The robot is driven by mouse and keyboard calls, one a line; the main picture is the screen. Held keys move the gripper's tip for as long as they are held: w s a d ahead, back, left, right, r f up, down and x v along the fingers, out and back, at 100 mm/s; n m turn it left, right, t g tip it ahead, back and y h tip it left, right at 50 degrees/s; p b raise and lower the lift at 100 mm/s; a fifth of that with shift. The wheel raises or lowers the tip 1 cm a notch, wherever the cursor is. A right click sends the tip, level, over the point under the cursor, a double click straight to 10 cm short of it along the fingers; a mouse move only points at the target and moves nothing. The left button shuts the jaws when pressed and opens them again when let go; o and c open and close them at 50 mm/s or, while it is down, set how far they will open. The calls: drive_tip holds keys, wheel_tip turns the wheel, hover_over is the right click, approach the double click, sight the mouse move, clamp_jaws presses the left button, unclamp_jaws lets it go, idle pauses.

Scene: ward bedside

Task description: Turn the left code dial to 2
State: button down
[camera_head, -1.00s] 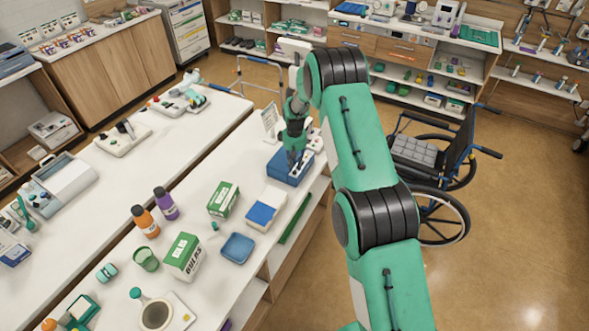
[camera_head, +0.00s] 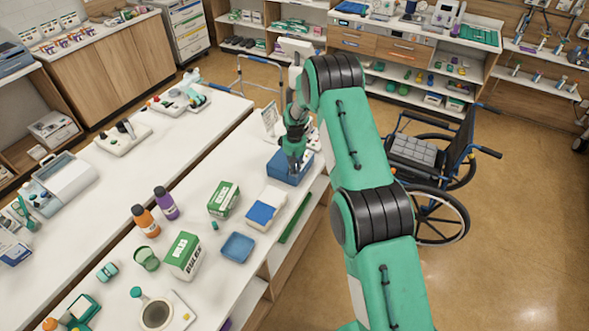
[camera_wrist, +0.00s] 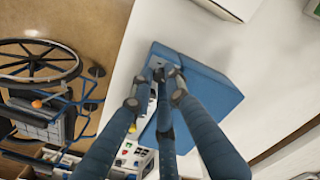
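A blue box (camera_head: 277,166) stands near the right edge of the white table, beyond the green and white cartons. It also shows in the wrist view (camera_wrist: 208,84), below my fingers. My gripper (camera_head: 297,168) points down at the right part of this box. The fingers cover most of that strip. I cannot make out the left code dial, its digits, or whether the fingertips touch or hold anything.
On the table (camera_head: 205,261), a white box with a blue top (camera_head: 262,213), a blue tray (camera_head: 238,248) and a green and white carton (camera_head: 224,199) stand nearer than the blue box. A wheelchair (camera_head: 430,165) is on the floor to the right.

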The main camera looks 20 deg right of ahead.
drive_tip(key=shift+m+b, duration=0.3)
drive_tip(key=shift+b, duration=0.05)
drive_tip(key=shift+f+m+b, duration=0.1)
drive_tip(key=shift+m+b, duration=0.75)
drive_tip(key=shift+m, duration=0.35)
drive_tip(key=shift+m+b, duration=0.7)
drive_tip(key=shift+m, duration=0.7)
drive_tip(key=c, duration=1.9)
unclamp_jaws()
drive_tip(key=shift+c, duration=0.2)
drive_tip(key=shift+n, duration=0.3)
